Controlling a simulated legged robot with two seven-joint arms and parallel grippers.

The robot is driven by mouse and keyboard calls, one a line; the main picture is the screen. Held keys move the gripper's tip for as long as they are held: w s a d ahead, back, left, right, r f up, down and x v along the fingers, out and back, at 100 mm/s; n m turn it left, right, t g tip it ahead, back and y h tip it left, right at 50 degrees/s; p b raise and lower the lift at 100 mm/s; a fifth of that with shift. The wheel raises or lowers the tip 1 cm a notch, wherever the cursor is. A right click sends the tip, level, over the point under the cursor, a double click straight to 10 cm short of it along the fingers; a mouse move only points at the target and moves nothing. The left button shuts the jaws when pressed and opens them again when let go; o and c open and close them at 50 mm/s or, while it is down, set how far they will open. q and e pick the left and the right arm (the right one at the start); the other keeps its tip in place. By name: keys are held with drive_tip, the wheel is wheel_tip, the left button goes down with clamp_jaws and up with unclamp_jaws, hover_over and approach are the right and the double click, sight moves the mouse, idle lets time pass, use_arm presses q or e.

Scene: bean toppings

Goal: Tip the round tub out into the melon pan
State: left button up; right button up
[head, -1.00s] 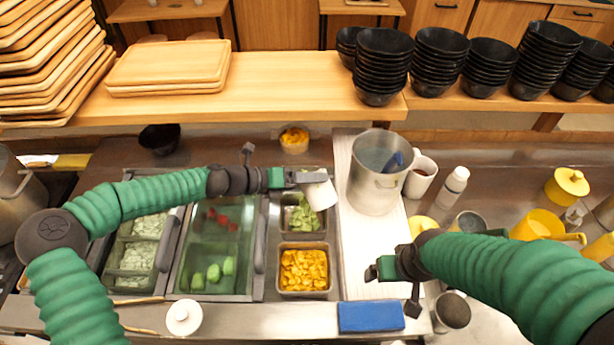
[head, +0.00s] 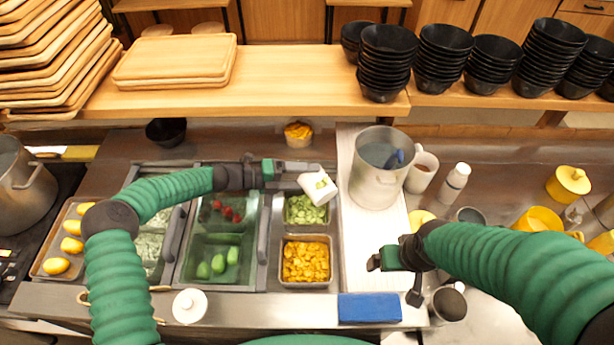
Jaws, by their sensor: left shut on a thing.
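My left gripper (head: 298,178) is shut on a white round tub (head: 314,190) and holds it tilted above the back part of the melon pan. Some pale green and yellowish pieces show at the tub's mouth. The melon pan (head: 287,222) is a small metal pan with light green chunks (head: 307,212) in it; the tub hides part of its back edge. My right gripper (head: 376,262) is empty above the white board, to the right of the pans; its finger gap is not clear.
A pan of yellow chunks (head: 306,262) sits in front of the melon pan. A metal pot (head: 377,180) stands on the white board (head: 352,240) to the right. A blue block (head: 369,308) lies at the front edge.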

use_arm(q)
drive_tip(key=shift+w+a+f+n+b, duration=0.2)
drive_tip(key=shift+f+n+b, duration=0.2)
drive_tip(key=shift+f+b, duration=0.2)
use_arm(e)
drive_tip(key=shift+a+f+b, duration=0.2)
drive_tip(key=shift+f+b, duration=1)
drive_tip(key=shift+f, duration=0.75)
use_arm(q)
drive_tip(key=n, duration=0.1)
drive_tip(key=h, duration=0.1)
drive_tip(key=w+n+h, duration=0.1)
drive_tip(key=shift+a+f+n, duration=0.25)
drive_tip(key=shift+a+n, duration=0.05)
drive_tip(key=shift+a, duration=0.1)
use_arm(e)
drive_tip(key=shift+f, duration=0.1)
use_arm(q)
drive_tip(key=shift+r, duration=0.15)
